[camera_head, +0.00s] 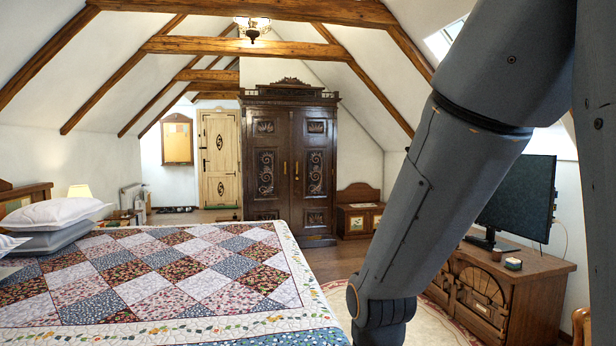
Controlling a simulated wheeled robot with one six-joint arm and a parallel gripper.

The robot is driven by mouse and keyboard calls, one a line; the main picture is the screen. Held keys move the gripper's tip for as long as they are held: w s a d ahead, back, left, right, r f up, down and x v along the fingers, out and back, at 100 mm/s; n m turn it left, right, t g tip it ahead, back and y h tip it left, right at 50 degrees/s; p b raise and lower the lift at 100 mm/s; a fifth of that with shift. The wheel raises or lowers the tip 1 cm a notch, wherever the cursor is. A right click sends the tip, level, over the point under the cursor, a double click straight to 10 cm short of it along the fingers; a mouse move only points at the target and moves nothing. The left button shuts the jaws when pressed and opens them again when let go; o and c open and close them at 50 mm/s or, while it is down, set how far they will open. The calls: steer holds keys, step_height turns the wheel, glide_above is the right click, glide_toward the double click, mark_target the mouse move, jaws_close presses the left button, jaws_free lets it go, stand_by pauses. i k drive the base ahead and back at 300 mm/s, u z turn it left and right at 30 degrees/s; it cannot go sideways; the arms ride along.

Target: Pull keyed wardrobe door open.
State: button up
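The wardrobe (290,110) is dark carved wood and stands at the back, a little left of the picture's middle, beyond the bed. Its two doors, the left door (266,205) and the right door (316,206), look shut. Small brass-coloured fittings (290,168) show near the line where the doors meet. They are too small to tell which one bears a key. My arm crosses the right side of the picture, well in front of the wardrobe and apart from it. My gripper is out of the picture.
A bed with a patchwork quilt (160,270) fills the left foreground. Wooden floor (325,262) lies between it and my arm. A low cabinet (500,290) with a monitor (517,198) stands at right. A small chest (358,220) sits right of the wardrobe, a pale door (219,150) left.

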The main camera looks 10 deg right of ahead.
mark_target(311, 133)
steer(key=z, duration=1)
steer(key=i, duration=4.25)
steer(key=u, duration=1.2)
steer(key=i, duration=4.7)
steer(key=u, duration=0.05)
